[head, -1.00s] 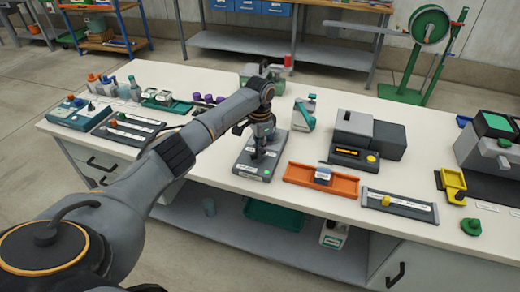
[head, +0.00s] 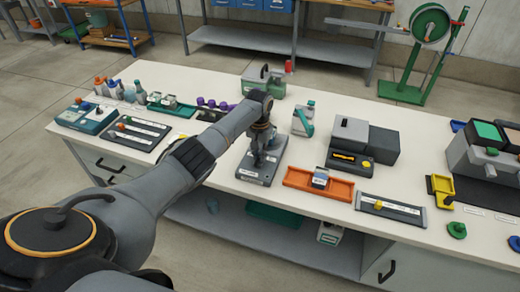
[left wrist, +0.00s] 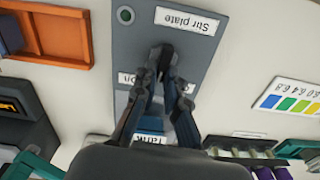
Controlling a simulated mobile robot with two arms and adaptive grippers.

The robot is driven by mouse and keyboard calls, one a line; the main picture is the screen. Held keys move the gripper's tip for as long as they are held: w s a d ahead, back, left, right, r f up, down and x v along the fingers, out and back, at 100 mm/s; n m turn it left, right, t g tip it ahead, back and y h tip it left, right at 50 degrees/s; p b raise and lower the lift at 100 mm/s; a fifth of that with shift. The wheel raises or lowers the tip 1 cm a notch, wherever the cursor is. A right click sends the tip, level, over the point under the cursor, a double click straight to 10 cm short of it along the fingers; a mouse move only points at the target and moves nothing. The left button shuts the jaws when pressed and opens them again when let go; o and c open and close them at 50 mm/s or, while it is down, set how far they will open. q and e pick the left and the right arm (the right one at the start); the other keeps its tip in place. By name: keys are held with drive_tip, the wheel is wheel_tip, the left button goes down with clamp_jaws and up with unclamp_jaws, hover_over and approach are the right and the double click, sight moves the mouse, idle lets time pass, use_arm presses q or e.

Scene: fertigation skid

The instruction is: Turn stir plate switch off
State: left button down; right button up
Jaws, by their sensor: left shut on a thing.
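The stir plate is a flat grey box on the white bench, in the middle of the head view (head: 247,168). In the left wrist view its grey top (left wrist: 205,50) fills the centre, with an upside-down "Stir plate" label (left wrist: 187,20) and a round green light (left wrist: 125,15). My left gripper (head: 262,163) points down onto the plate. In the left wrist view its fingers (left wrist: 163,62) are shut on a small dark switch lever (left wrist: 165,50). An "on" label (left wrist: 127,78) shows left of the fingers; the fingers hide the area beside it. My right gripper is out of view.
An orange tray (head: 332,190) lies right of the plate, with a grey slider panel (head: 390,209) beyond it. A dark grey instrument (head: 365,145) stands behind the tray. Bottles (head: 130,92) and purple-capped items (head: 215,103) stand to the left.

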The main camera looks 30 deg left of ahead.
use_arm(q)
drive_tip(key=n+p, duration=0.1)
drive_tip(key=n, duration=0.1)
drive_tip(key=n+p, duration=0.1)
drive_tip(key=n, duration=0.2)
drive_tip(key=shift+a+r+n+p, duration=0.2)
drive_tip(key=shift+a+n+p, duration=0.1)
drive_tip(key=shift+p, duration=0.1)
drive_tip(key=shift+s+a+n+p, duration=0.1)
drive_tip(key=shift+n+p, duration=0.3)
drive_tip(key=shift+n, duration=0.75)
drive_tip(key=shift+s+a+n+p, duration=0.1)
drive_tip(key=shift+n+p, duration=0.3)
drive_tip(key=shift+n, duration=0.75)
drive_tip(key=c, duration=1.4)
unclamp_jaws()
drive_tip(key=shift+f, duration=0.15)
wheel_tip(320, 180, up, 12)
